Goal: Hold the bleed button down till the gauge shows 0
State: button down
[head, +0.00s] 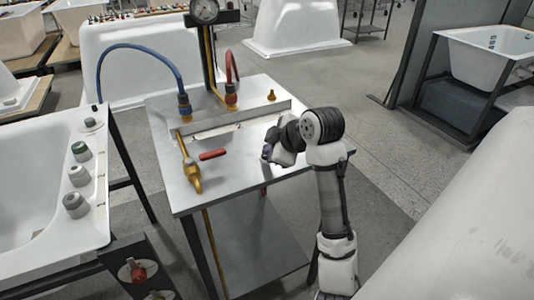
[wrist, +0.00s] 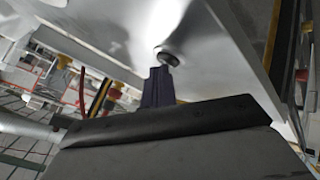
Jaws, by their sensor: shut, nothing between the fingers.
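The round gauge (head: 204,10) stands on a post at the back of the metal bench, cut by the top edge; its needle is too small to read. My gripper (head: 266,155) is over the right front part of the bench top, fingers shut and empty. In the wrist view the dark fingers (wrist: 158,72) point at a small round dark button (wrist: 168,57) on the pale metal surface. The tips are at or very near its edge; I cannot tell whether they touch or press it. In the head view my gripper and arm hide the button.
The metal bench (head: 215,255) carries a red-handled brass valve (head: 194,170), a blue hose (head: 140,47), a red hose (head: 232,62) and a small brass fitting (head: 271,96). White tub shells stand at left (head: 35,150) and right (head: 480,215).

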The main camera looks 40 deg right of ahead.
dwell(0.3)
jog(key=shift+r+p, duration=0.6)
jog(key=shift+r, duration=0.25)
jog(key=shift+r+p, duration=1.9)
jog(key=shift+r, duration=0.65)
